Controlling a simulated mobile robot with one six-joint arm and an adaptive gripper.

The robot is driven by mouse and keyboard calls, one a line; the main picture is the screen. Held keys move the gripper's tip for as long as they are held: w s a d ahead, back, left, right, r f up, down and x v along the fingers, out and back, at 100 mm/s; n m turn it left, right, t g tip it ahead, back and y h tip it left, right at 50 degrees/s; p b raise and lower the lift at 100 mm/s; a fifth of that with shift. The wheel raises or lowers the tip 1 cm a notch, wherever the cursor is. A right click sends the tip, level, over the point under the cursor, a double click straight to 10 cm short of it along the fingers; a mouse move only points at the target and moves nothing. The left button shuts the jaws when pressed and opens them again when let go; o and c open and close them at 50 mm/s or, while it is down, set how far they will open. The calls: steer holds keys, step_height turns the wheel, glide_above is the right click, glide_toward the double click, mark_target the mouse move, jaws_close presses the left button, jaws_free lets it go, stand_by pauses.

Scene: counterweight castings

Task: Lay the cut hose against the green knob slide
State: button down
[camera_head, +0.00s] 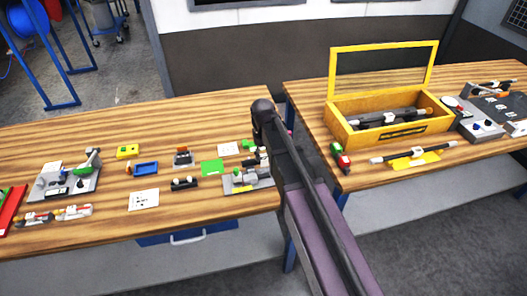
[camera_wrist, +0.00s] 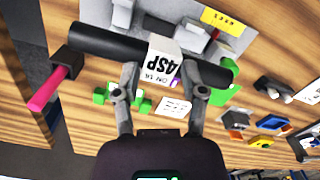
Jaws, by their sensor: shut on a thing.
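In the wrist view my gripper (camera_wrist: 157,85) is shut on the cut hose (camera_wrist: 100,42), a thick black tube with a white tag (camera_wrist: 163,58) reading 4SP. The hose lies crosswise between the fingers. In the head view my arm hides the gripper and most of the hose. A small green-knobbed piece (camera_wrist: 125,98) lies on the table under the hose in the wrist view. A grey fixture with a green part (camera_head: 82,171) stands at the left table's far left. I cannot tell for sure which is the green knob slide.
A grey fixture plate (camera_head: 235,184) sits by the left table's right end, beside a green card (camera_head: 212,167) and white card (camera_head: 229,148). A yellow open box (camera_head: 370,131) stands on the right table. A gap separates the tables. A pink rod (camera_wrist: 47,90) shows near the hose.

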mark_target(264, 164)
stand_by(0.3)
steer(key=shift+f+b, duration=2.8)
steer(key=shift+f+b, duration=0.7)
stand_by(0.4)
steer(key=shift+a, duration=0.2)
stand_by(1.0)
steer(key=shift+c, duration=0.5)
jaws_free()
steer(key=shift+r, duration=0.1)
steer(key=shift+r+p, duration=3.45)
steer(key=shift+p, duration=0.1)
